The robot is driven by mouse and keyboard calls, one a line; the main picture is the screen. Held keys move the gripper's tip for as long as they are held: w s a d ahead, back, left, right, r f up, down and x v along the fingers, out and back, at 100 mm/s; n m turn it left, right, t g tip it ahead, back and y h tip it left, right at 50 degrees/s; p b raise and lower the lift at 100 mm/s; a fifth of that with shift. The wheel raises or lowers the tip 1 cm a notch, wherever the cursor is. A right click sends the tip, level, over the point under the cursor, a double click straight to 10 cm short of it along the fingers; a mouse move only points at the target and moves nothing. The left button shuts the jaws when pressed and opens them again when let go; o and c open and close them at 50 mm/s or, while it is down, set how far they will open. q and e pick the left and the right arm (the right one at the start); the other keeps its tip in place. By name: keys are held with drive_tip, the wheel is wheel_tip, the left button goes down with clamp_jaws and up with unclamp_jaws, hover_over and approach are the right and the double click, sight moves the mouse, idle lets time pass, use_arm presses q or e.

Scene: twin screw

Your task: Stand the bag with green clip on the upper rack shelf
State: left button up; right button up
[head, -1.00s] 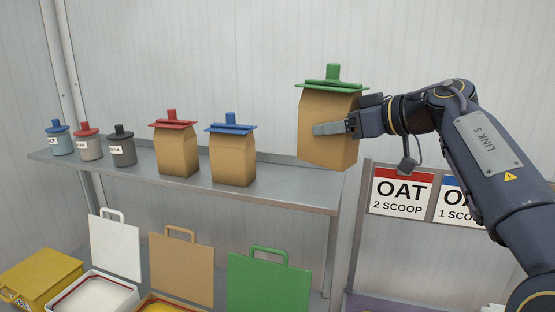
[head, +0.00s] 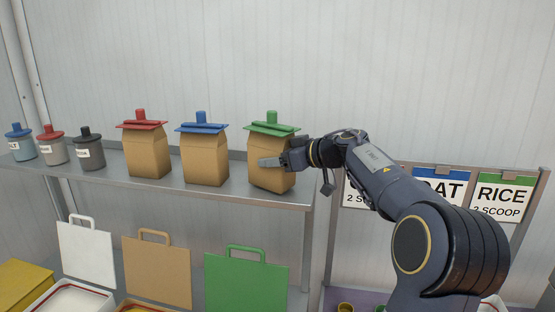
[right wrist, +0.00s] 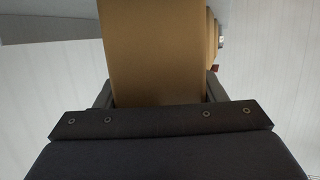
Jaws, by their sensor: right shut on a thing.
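The bag with green clip (head: 271,148) is a brown paper bag, upright or very slightly tilted, at the right part of the upper rack shelf (head: 225,196). Its base is at the shelf's surface in the head view; I cannot tell whether it bears on it. My right gripper (head: 284,159) is shut on the bag from the right side, one finger across its front. In the right wrist view the brown bag (right wrist: 155,55) fills the space between the fingers. My left gripper is not in view.
A bag with blue clip (head: 205,155) stands just left of the held bag, then a bag with red clip (head: 147,152) and several small lidded jars (head: 88,152). Sign cards (head: 501,193) hang at right.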

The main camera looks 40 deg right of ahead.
drive_tip(key=shift+f, duration=0.15)
drive_tip(key=shift+f, duration=0.15)
drive_tip(key=o, duration=1.1)
drive_tip(key=shift+f, duration=0.1)
